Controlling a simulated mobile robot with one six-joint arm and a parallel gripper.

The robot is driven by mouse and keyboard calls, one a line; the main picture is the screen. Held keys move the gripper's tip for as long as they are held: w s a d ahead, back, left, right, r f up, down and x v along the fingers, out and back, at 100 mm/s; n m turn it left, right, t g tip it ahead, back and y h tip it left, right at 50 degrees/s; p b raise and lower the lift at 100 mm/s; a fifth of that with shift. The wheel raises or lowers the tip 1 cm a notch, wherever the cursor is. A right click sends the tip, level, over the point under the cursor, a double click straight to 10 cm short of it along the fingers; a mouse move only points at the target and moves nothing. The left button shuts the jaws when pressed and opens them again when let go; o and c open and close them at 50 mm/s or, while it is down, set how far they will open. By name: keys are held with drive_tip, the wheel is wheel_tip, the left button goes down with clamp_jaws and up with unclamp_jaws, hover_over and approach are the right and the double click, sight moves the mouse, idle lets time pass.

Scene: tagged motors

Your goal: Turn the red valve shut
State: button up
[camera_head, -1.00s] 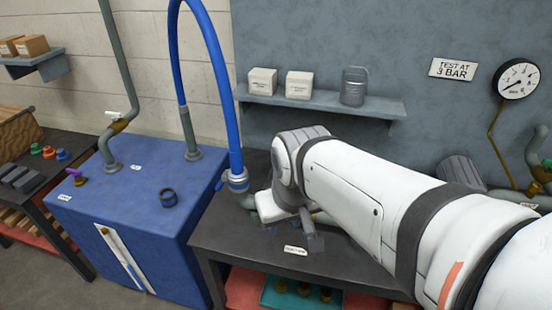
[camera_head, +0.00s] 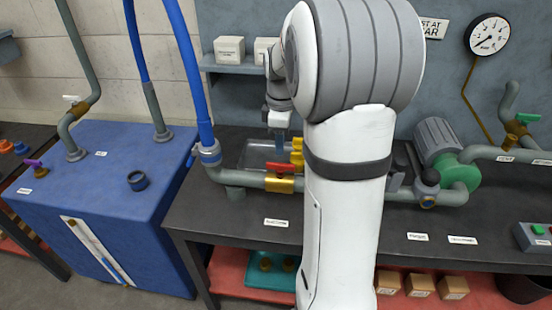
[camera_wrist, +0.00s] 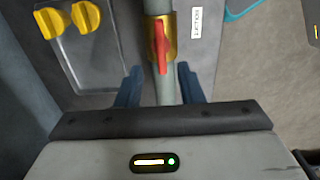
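The red valve handle (camera_head: 280,167) sits on a brass valve body (camera_head: 280,184) in the grey pipe (camera_head: 250,180) above the dark bench. In the wrist view the red handle (camera_wrist: 161,45) lies roughly along the pipe. My gripper (camera_head: 281,143) is above the valve, pointing down. In the wrist view my gripper (camera_wrist: 160,86) is open, its two blue fingers on either side of the pipe's line. The handle lies just beyond the fingertips, with nothing held. My arm hides part of the pipe to the right.
Yellow knobs (camera_wrist: 70,20) on a grey tray stand close behind the valve. A blue hose (camera_head: 190,80) joins the pipe at left. A green pump (camera_head: 455,170) stands at right. The bench front (camera_head: 230,205) is mostly clear, with a white label (camera_head: 276,222).

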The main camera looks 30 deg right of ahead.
sight(280, 164)
wheel_tip(280, 164, down, 7)
drive_tip(key=shift+f, duration=0.1)
idle(0.3)
drive_tip(key=shift+a, duration=0.1)
clamp_jaws()
